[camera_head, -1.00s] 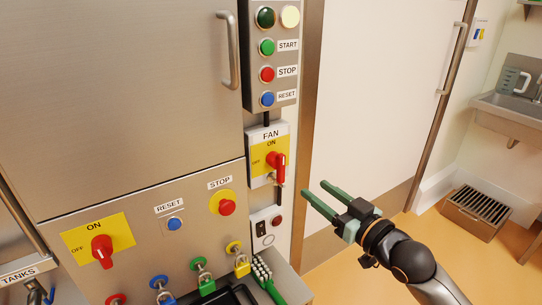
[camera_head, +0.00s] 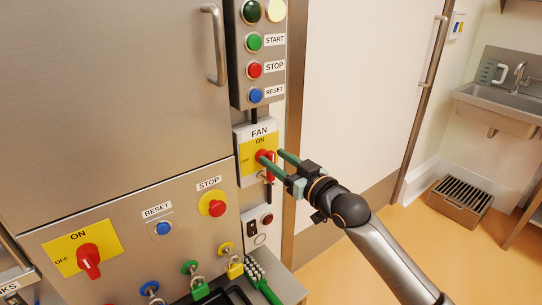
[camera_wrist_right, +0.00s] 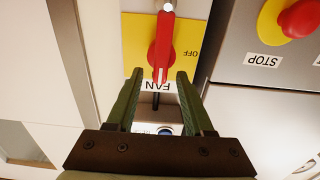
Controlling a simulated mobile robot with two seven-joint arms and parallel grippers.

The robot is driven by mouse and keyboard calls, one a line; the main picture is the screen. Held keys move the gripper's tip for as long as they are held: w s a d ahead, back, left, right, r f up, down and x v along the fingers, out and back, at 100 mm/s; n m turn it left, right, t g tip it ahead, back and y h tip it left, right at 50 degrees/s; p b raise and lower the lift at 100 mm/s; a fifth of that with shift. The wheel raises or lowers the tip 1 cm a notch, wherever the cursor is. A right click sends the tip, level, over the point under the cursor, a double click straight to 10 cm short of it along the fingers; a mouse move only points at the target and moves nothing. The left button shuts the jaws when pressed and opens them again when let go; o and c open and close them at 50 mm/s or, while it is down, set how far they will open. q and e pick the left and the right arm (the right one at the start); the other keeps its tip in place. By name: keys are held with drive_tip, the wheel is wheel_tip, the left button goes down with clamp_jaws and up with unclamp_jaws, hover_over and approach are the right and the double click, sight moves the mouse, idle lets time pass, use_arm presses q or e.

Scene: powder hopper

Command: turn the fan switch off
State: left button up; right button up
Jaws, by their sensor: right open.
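The fan switch (camera_head: 263,155) is a red handle on a yellow plate under the FAN label, with ON above and OFF at the left. In the right wrist view the red handle (camera_wrist_right: 162,42) appears with the picture upside down, its free end close to the fingertips. My right gripper (camera_head: 270,157) is open, its two green fingers reaching to the handle from the right and partly covering it in the head view. In the wrist view the handle's end lies between the fingertips (camera_wrist_right: 160,73); I cannot tell whether they touch it. My left gripper is not in view.
A START, STOP and RESET button box (camera_head: 257,60) is above the switch. A second red switch (camera_head: 88,260) and a STOP button (camera_head: 212,204) are on the steel panel at the left. A green brush (camera_head: 262,284) and padlocks are below.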

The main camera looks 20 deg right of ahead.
drive_tip(key=shift+x, duration=1.25)
clamp_jaws()
drive_tip(key=shift+f, duration=0.1)
